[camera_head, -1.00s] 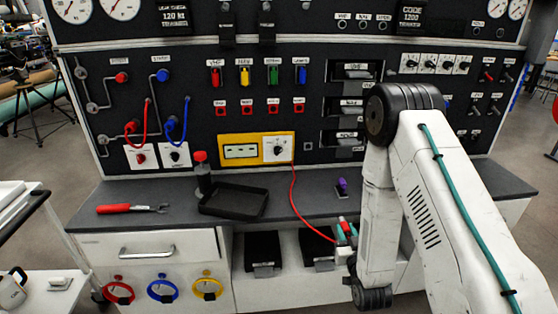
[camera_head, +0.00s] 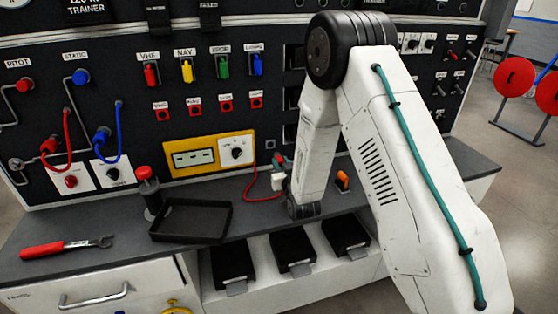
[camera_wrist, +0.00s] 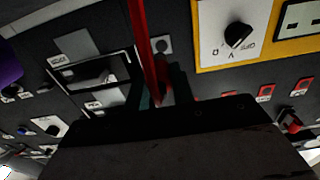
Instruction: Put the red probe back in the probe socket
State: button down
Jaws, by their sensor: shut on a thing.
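The red probe (camera_wrist: 146,45) is a long red shape between the teal fingers of my gripper (camera_wrist: 158,92) in the wrist view. My gripper is shut on it. In the head view my gripper (camera_head: 278,162) is small, in front of the lower panel, right of the yellow-framed meter (camera_head: 206,155). A thin red cable (camera_head: 248,188) loops from the meter toward my gripper. The probe socket (camera_head: 270,144), a small grey square with a dark hole, is on the panel just above my gripper. It also shows in the wrist view (camera_wrist: 161,45), beside the probe. The probe's tip is not clear.
A black tray (camera_head: 191,220), a red-topped cylinder (camera_head: 148,188) and a red-handled wrench (camera_head: 62,247) are on the dark bench. An orange object (camera_head: 342,180) stands right of my arm. Black bins (camera_head: 292,246) sit below the bench edge.

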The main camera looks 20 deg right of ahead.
aim_at(276, 153)
jog(key=shift+w+a, duration=0.15)
jog(key=shift+w, duration=2.25)
jog(key=shift+w, duration=0.7)
jog(key=shift+w, duration=0.1)
jog(key=shift+w+r, duration=0.15)
jog(key=shift+w, duration=0.05)
jog(key=shift+w+r, duration=0.15)
jog(key=shift+w, duration=0.05)
